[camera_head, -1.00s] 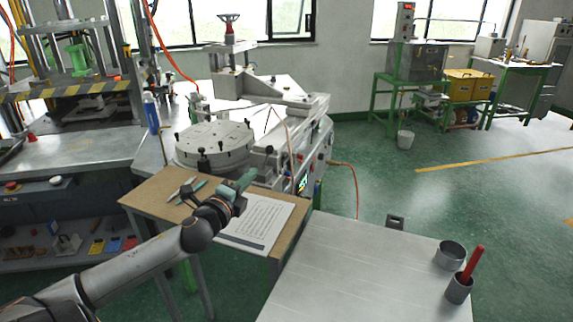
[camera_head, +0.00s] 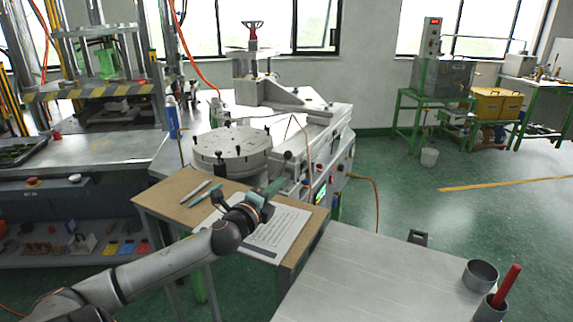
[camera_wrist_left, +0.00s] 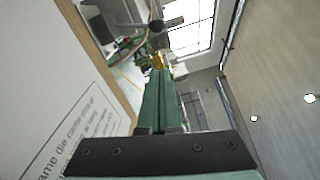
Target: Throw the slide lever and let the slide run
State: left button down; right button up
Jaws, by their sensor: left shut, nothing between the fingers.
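The injection machine (camera_head: 318,140) stands behind the small brown table, with a round grey plate (camera_head: 215,158) on its left. A lever with a dark knob (camera_head: 288,155) stands up between the plate and the machine's front side; I take it for the slide lever. My left gripper (camera_head: 282,183), with green fingers, is just below and in front of that knob, apart from it as far as I can tell. Its fingers (camera_wrist_left: 160,100) are together and empty in the left wrist view. A dark-ended rod (camera_wrist_left: 160,25) shows beyond the fingertips there. My right gripper is not in view.
The brown table (camera_head: 160,195) under my left gripper bears a printed sheet (camera_head: 268,240) and pens (camera_head: 200,192). A grey table (camera_head: 380,280) at lower right holds two cups, one with a red handle (camera_head: 507,285). An orange hose (camera_head: 375,205) hangs right of the machine.

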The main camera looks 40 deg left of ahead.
aim_at(284, 164)
pick_arm(q)
jog(key=x, duration=0.8)
jog(key=shift+r, duration=0.1)
jog(key=shift+w+a+r+p, duration=0.15)
jog(key=shift+w+a, duration=0.15)
jog(key=shift+a, duration=0.25)
jog(key=shift+w+a+p, duration=0.1)
jog(key=shift+w+a, duration=0.2)
jog(key=shift+a, duration=0.3)
jog(key=shift+w+a+r+p, duration=0.15)
jog(key=shift+w+a, duration=0.1)
jog(key=shift+a, duration=0.3)
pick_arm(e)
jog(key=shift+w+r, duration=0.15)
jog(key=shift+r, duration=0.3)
pick_arm(q)
jog(key=shift+d, duration=0.1)
